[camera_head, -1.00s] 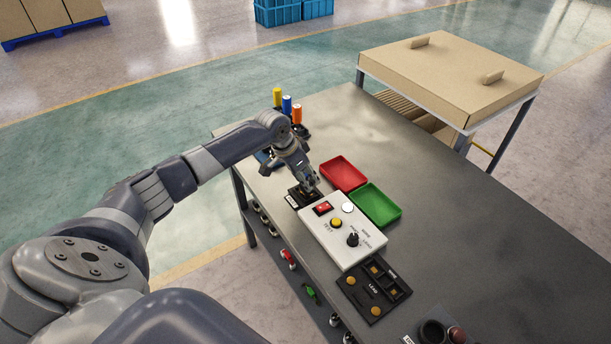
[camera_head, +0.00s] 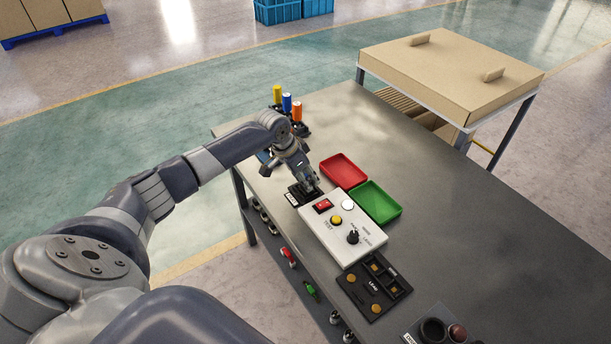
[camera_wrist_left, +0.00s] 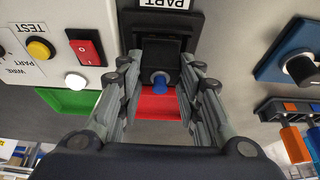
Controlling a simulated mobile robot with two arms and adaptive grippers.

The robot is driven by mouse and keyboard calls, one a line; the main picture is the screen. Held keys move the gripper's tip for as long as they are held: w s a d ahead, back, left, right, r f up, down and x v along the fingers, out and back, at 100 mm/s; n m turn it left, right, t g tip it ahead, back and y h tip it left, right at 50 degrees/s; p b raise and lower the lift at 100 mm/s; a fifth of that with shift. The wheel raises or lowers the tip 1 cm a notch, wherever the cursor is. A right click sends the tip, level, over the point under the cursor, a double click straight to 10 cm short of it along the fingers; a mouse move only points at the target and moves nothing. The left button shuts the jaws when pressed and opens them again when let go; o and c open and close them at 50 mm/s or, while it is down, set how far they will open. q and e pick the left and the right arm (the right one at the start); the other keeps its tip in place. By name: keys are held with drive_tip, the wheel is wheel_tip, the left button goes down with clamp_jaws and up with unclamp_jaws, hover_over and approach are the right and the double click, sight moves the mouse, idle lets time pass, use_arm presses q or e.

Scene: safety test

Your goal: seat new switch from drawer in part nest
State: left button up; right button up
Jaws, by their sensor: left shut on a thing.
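The black part nest (camera_head: 292,198), labelled PART, lies on the bench at the left end of the white panel. It also shows at the top of the left wrist view (camera_wrist_left: 146,22). My left gripper (camera_head: 312,190) is down at the nest. In the left wrist view its fingers (camera_wrist_left: 160,78) are shut on a dark block with a blue round tip, which I take as the new switch (camera_wrist_left: 160,56). The switch is at the near edge of the nest in that view; whether it is fully seated is hidden. My right gripper is out of view. No drawer is clearly visible.
The white test panel (camera_head: 326,228) has a red rocker, yellow button, lamp and black knob. A red tray (camera_head: 344,170) and a green tray (camera_head: 376,203) lie behind it. A black LEAD plate (camera_head: 372,287) is in front. Coloured handles (camera_head: 287,103) stand at the far end.

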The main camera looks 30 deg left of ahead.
use_arm(q)
drive_tip(key=shift+f, duration=0.15)
drive_tip(key=o, duration=1.5)
drive_tip(key=shift+o, duration=0.2)
wheel_tip(320, 180, up, 7)
drive_tip(key=p, duration=0.7)
